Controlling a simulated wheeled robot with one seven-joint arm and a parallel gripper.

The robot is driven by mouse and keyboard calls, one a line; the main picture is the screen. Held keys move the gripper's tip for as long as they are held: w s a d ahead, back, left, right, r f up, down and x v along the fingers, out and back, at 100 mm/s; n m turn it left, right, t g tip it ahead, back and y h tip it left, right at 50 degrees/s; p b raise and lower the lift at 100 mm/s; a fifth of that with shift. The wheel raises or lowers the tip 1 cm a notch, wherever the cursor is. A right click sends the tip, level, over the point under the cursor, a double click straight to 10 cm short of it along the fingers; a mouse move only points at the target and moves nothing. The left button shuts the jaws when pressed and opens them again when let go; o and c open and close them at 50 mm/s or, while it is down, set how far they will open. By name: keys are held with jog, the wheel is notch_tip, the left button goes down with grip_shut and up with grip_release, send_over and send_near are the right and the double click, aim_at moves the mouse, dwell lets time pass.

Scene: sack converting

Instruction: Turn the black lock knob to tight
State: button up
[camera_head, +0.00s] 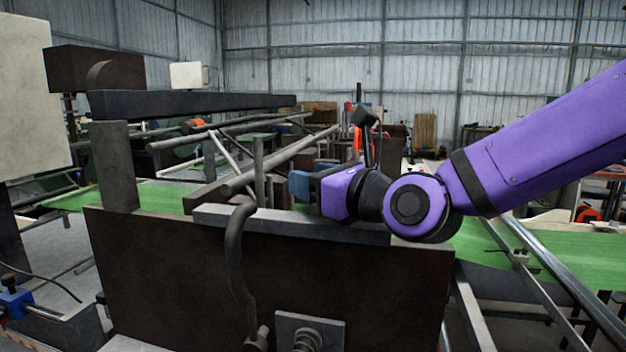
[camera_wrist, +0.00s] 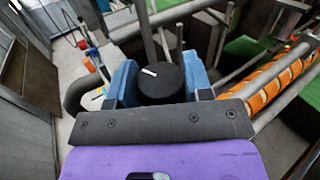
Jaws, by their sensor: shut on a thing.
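The black lock knob (camera_wrist: 162,82) is round, with a short white mark on its top face pointing to the upper left part of the knob. In the wrist view it sits between the two blue fingers of my gripper (camera_wrist: 160,85), which is shut on it from both sides. In the head view my gripper (camera_head: 302,187) reaches left over the top edge of the dark machine panel. The knob cannot be made out there, and the far side of the fingers is hidden.
The dark brown panel (camera_head: 170,275) with a grey top bar (camera_head: 290,222) stands right below my gripper. A bent dark hose (camera_head: 235,260) hangs in front of it. Metal bars (camera_head: 280,160) lie behind and left. An orange-wrapped roller (camera_wrist: 268,82) runs at right in the wrist view.

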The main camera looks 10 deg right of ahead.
jog(key=m+t+h, duration=0.1)
jog(key=m+h, duration=0.2)
jog(key=h, duration=0.1)
jog(key=m+t+h, duration=0.2)
jog(key=m+h, duration=0.1)
jog(key=h, duration=0.1)
jog(key=shift+w+d+t, duration=0.1)
jog(key=shift+t, duration=0.2)
jog(key=m+h, duration=0.3)
jog(key=h, duration=0.2)
jog(key=m+g+h, duration=0.1)
jog(key=m+h, duration=0.2)
jog(key=h, duration=0.2)
jog(key=m+g+h, duration=0.6)
jog(key=h, duration=0.1)
jog(key=shift+m+h, duration=0.4)
jog(key=shift+m+g+h, duration=0.7)
jog(key=shift+m+g, duration=0.35)
jog(key=shift+g, duration=0.65)
jog(key=shift+m+g+h, duration=0.7)
jog(key=shift+m+g, duration=0.35)
jog(key=shift+g, duration=0.65)
jog(key=shift+r+m+g, duration=0.1)
jog(key=shift+m+g, duration=0.7)
jog(key=shift+g, duration=0.4)
jog(key=o, duration=0.9)
